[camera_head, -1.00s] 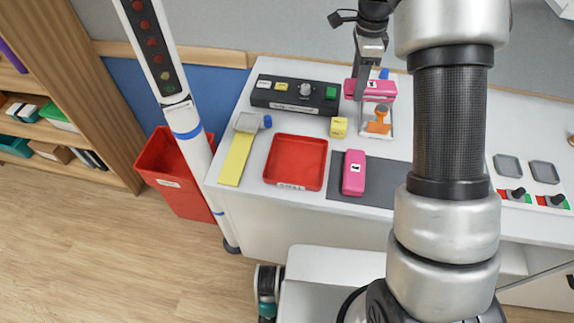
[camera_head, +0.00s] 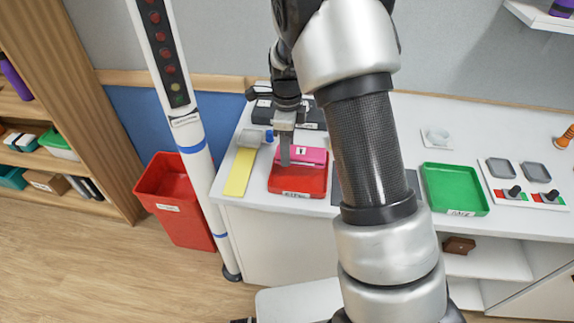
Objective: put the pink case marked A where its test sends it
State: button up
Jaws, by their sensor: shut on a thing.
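A pink case (camera_head: 312,156) with a white label is in my gripper (camera_head: 285,158); the mark on the label is too small to read surely. My gripper is shut on it near its left end. The case is over the back part of the red tray (camera_head: 297,194), which has a label on its front edge. I cannot tell whether the case touches the tray. A green tray (camera_head: 455,188), with a label on its front edge, is empty to the right of my arm. The second pink case seen earlier on the grey mat is not visible now; my arm covers most of that area.
A dark box (camera_head: 262,115) stands behind the red tray, partly hidden by my gripper. A yellow strip (camera_head: 240,172) lies left of the tray. A post (camera_head: 195,160) with lamps and a red floor bin (camera_head: 178,208) stand at the left. Grey pads and switches (camera_head: 519,180) are at the right.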

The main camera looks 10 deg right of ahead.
jog(key=shift+f, duration=2.55)
jog(key=shift+f, duration=0.1)
jog(key=shift+f, duration=0.15)
jog(key=o, duration=1.1)
